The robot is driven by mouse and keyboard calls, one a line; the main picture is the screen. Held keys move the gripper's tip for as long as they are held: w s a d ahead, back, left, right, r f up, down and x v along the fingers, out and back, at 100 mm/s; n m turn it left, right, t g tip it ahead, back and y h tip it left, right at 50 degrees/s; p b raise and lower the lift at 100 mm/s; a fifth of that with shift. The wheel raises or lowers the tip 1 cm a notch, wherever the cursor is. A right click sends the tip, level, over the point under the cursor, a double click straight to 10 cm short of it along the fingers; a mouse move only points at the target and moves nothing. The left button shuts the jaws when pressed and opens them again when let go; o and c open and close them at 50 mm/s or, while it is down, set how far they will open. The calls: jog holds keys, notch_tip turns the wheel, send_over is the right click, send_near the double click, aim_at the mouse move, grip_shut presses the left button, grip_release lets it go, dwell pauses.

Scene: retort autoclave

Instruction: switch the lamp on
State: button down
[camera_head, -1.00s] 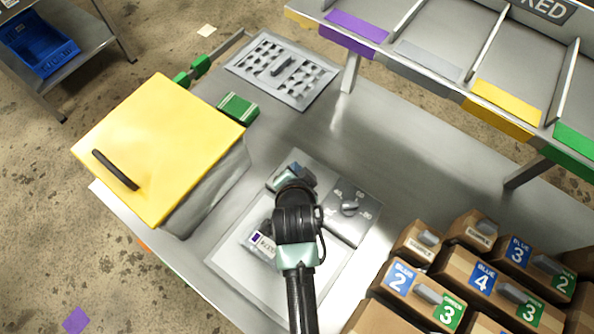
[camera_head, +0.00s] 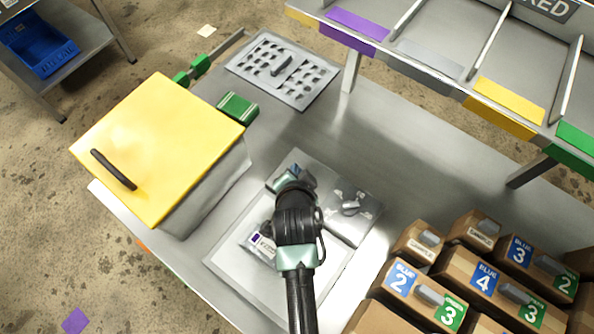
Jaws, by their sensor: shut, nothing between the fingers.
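My gripper (camera_head: 293,192) is over the back part of a pale panel (camera_head: 228,282) on the steel table, seen from above and behind. It is shut and holds nothing; my arm mostly hides its fingertips. A small teal-grey fitting (camera_head: 277,180) shows at the gripper's tip, partly covered; whether they touch I cannot tell. A dial knob (camera_head: 350,208) sits on a grey plate just right of the gripper, and the plate is washed out by bright light. I cannot make out a lamp body or a labelled lamp switch.
A yellow-lidded box (camera_head: 160,140) stands on the left. A perforated tray (camera_head: 300,92) and a green block (camera_head: 238,108) lie at the back. A labelled pouch (camera_head: 258,243) lies left of my arm. Labelled cartons (camera_head: 420,290) crowd the right, below a divided shelf (camera_head: 430,85).

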jog(key=shift+f+b, duration=0.3)
jog(key=shift+f, duration=0.25)
jog(key=shift+r, duration=0.1)
jog(key=shift+r+p, duration=0.95)
jog(key=shift+p, duration=0.05)
notch_tip(320, 180, up, 6)
jog(key=p, duration=0.6)
dwell(0.4)
